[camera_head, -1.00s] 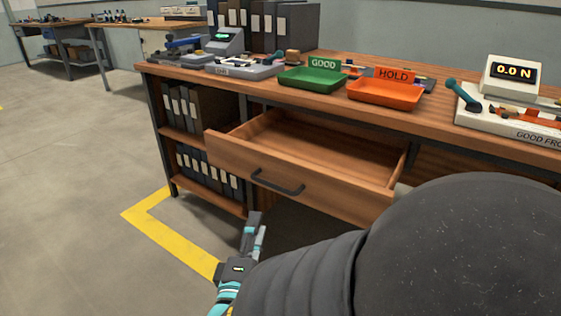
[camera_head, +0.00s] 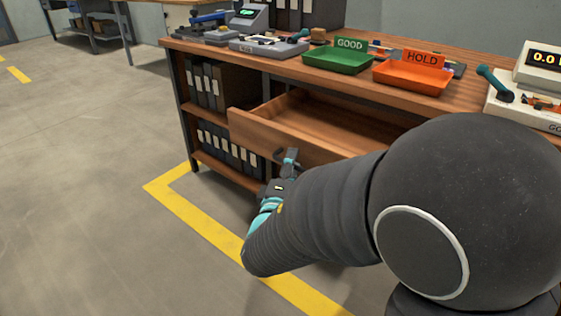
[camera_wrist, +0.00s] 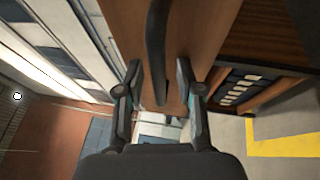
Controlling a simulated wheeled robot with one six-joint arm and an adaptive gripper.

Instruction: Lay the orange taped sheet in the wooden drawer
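The wooden drawer (camera_head: 256,132) stands pulled open under the bench, and the part of its inside that I can see looks empty. My gripper (camera_head: 290,157) is at the drawer's front, low and left of centre in the head view. In the wrist view my gripper (camera_wrist: 159,88) has its two fingers apart. The dark drawer handle (camera_wrist: 157,45) runs down into the gap between them; I cannot tell if either finger touches it. My arm hides the right part of the drawer front. I cannot make out an orange taped sheet in either view.
On the bench top (camera_head: 290,64) stand a green GOOD tray (camera_head: 338,62), an orange HOLD tray (camera_head: 412,77), a grey device (camera_head: 268,46) and a white gauge station (camera_head: 525,105). Binders (camera_head: 228,144) fill the shelves left of the drawer. The floor at left is clear.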

